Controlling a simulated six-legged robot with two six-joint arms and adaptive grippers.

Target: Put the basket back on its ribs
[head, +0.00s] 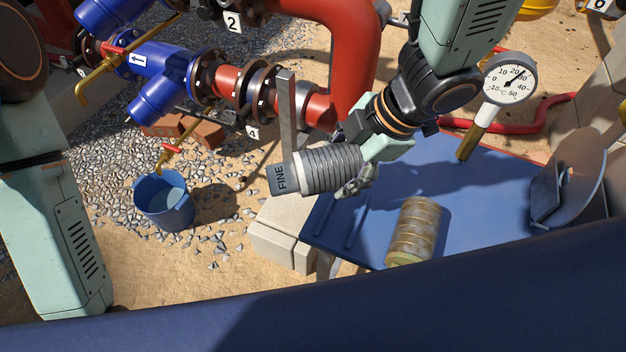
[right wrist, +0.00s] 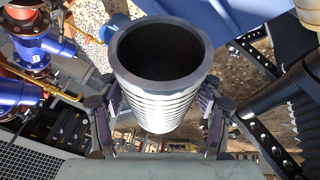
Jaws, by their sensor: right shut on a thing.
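My right gripper (head: 364,164) is shut on a grey ribbed basket (head: 328,170) with a dark end marked FINE. The basket lies nearly level in the air, with its FINE end pointing left, in front of the pipework. In the right wrist view the basket (right wrist: 160,95) shows its open, dark mouth, with a finger on each side. Two thin raised ribs (head: 356,228) run along the left part of the blue table (head: 330,236), below the held basket. A second, brassy ribbed basket (head: 414,228) lies on the table to their right. My left gripper is out of view.
A dial thermometer (head: 509,78) with a brass stem stands at the table's back. A grey disc-shaped part (head: 577,180) stands at its right. A blue bucket (head: 165,202) stands on gravel at left. Red and blue pipes (head: 345,60) rise behind the held basket.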

